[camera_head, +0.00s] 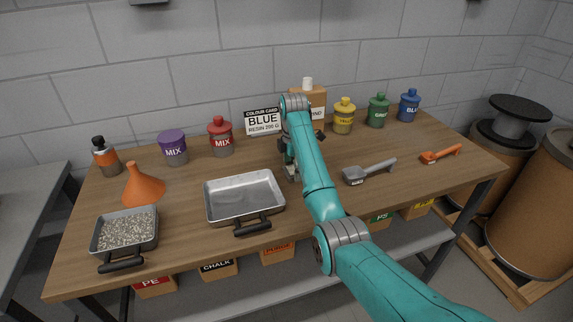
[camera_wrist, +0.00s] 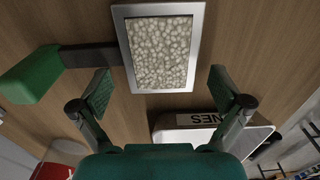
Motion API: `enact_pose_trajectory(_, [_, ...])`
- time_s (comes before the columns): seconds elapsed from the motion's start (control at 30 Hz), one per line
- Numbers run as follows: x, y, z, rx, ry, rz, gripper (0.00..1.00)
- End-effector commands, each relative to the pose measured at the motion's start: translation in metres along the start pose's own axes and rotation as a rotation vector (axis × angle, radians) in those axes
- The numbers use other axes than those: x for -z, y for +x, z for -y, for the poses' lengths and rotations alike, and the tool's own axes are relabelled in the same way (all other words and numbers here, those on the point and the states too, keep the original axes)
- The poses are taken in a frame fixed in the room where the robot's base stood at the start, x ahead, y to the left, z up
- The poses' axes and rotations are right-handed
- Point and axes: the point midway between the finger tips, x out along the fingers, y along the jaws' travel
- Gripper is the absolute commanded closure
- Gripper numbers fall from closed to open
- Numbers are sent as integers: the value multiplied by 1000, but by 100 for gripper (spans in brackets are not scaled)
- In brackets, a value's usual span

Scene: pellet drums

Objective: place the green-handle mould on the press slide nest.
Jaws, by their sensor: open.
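The green-handle mould is a small rectangular metal tray (camera_wrist: 198,35) filled with pale pellets. It lies on the wooden bench in the wrist view, with its green handle (camera_wrist: 32,74) reaching left on a dark stem. My gripper (camera_wrist: 161,90) is open and empty, its two fingers apart, level in the picture with the mould's near edge. I cannot tell the height between them. In the head view my gripper (camera_head: 290,168) is over the middle of the bench, partly hidden by my arm, and I cannot make out the mould there. No press slide nest is recognisable.
An empty metal tray (camera_head: 210,212) and a pellet-filled tray (camera_head: 96,240) sit along the front. An orange funnel (camera_head: 142,188), MIX jars (camera_head: 174,150), grey scoop (camera_head: 368,172) and orange scoop (camera_head: 440,154) stand around.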

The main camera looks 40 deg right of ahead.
Motion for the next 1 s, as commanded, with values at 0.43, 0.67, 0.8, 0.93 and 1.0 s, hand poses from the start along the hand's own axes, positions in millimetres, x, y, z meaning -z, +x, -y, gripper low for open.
enact_pose_trajectory(0.43, [-2,3,2,-1,-1,0,35])
enact_pose_trajectory(0.67, [-2,5,3,3,-1,0,61])
enact_pose_trajectory(0.8, [-2,6,3,4,-1,-1,68])
enact_pose_trajectory(0.93, [-2,7,3,6,-1,-1,69])
enact_pose_trajectory(1.0, [-1,7,3,6,-1,-1,69])
